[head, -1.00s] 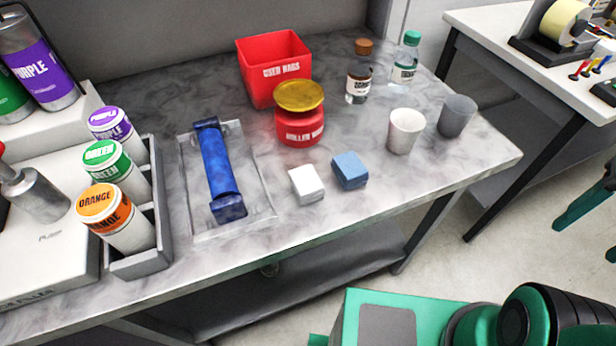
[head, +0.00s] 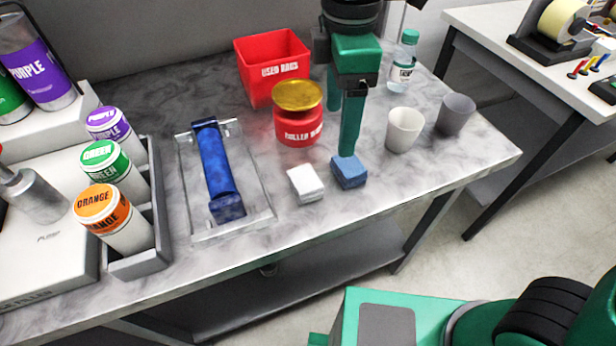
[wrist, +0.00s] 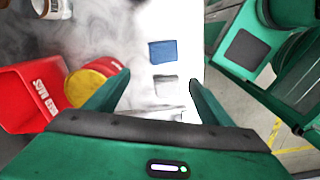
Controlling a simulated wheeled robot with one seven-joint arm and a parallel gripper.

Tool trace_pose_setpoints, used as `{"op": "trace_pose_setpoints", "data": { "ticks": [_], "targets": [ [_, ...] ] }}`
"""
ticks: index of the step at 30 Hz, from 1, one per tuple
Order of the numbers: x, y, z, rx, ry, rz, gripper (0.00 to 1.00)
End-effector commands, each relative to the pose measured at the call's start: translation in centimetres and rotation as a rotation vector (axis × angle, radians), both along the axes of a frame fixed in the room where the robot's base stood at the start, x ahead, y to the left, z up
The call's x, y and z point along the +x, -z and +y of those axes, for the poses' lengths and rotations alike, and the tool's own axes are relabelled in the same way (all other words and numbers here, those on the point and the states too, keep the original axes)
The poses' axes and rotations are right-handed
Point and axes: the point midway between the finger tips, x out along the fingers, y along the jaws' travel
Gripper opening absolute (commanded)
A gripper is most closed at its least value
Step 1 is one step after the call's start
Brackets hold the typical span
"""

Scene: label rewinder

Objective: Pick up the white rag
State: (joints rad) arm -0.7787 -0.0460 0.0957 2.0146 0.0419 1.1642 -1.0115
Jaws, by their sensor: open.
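The white rag (head: 305,184), a small folded block, lies on the marbled bench in front of the red tin. My gripper (head: 341,135) is open and empty, pointing down above the bench, up and to the right of the white rag in the head view. One finger overlaps the blue rag (head: 349,172) there; I cannot tell whether they touch. In the wrist view the white rag (wrist: 166,86) appears between my open fingers (wrist: 158,80), with the blue rag (wrist: 163,51) just beyond it. My gripper hides the brown-capped bottle.
The red tin (head: 298,127) with a yellow lid and the red used-rags bin (head: 264,81) stand behind the rags. A clear tray (head: 253,193) with a blue roller lies left. White (head: 404,131) and grey (head: 456,114) cups stand right. The bench front edge is close.

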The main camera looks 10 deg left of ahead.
Motion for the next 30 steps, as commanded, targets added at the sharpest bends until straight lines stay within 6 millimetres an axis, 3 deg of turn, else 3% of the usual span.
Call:
{"op": "trace_pose_setpoints", "data": {
  "ticks": [1, 3, 8, 18, 25, 30],
  "targets": [
    [-1.0, 0.0, 1.9, 0.0, -0.082, 0.004, 0.75],
    [-2.1, -0.2, 3.8, 0.003, -0.171, 0.007, 0.75],
    [-3.5, 0.1, 5.8, 0.005, -0.27, 0.01, 0.75],
    [-3.6, 4.5, 5.8, 0.005, -0.277, 0.011, 0.75],
    [-3.7, 6.0, 5.7, 0.005, -0.276, 0.011, 0.75],
    [-4.1, 8.3, 5.1, 0.003, -0.275, 0.012, 0.75]
  ]
}}
